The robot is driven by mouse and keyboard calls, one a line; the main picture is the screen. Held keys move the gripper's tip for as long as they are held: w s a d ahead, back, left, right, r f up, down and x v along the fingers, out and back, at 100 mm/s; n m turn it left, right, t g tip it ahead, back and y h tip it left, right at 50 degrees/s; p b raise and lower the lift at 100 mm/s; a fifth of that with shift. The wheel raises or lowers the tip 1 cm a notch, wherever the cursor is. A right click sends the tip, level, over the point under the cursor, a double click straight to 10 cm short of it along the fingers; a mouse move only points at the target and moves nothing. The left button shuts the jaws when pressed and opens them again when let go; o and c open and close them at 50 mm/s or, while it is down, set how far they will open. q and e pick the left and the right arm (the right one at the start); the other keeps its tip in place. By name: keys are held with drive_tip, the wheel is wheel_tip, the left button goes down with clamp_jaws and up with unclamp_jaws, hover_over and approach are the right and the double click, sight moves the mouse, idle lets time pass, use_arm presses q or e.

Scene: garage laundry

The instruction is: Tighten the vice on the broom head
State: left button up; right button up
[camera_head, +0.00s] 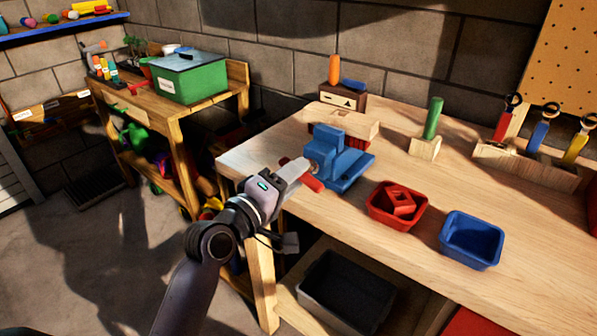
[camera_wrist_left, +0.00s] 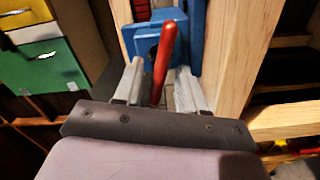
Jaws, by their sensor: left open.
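The blue vice (camera_head: 345,160) stands at the left end of the wooden workbench. Its red handle (camera_head: 307,175) sticks out toward my arm. A pale wooden block (camera_head: 345,119), possibly the broom head, lies at the vice's far side; whether the jaws touch it is hidden. My left gripper (camera_head: 297,167) is at the handle. In the left wrist view the red handle (camera_wrist_left: 165,62) runs between the two open fingers of the left gripper (camera_wrist_left: 157,85), with the blue vice body (camera_wrist_left: 193,40) just beyond. My right gripper is not in view.
A red bin (camera_head: 380,216) with a red part and a blue bin (camera_head: 470,243) stand right of the vice. A green-handled tool (camera_head: 433,118) stands in a wooden block behind. A dark bin (camera_head: 350,290) sits below. The bench (camera_head: 500,215) is clear between these.

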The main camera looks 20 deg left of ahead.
use_arm(q)
drive_tip(key=shift+x, duration=0.85)
drive_tip(key=shift+c, duration=0.3)
clamp_jaws()
drive_tip(key=shift+m, duration=0.3)
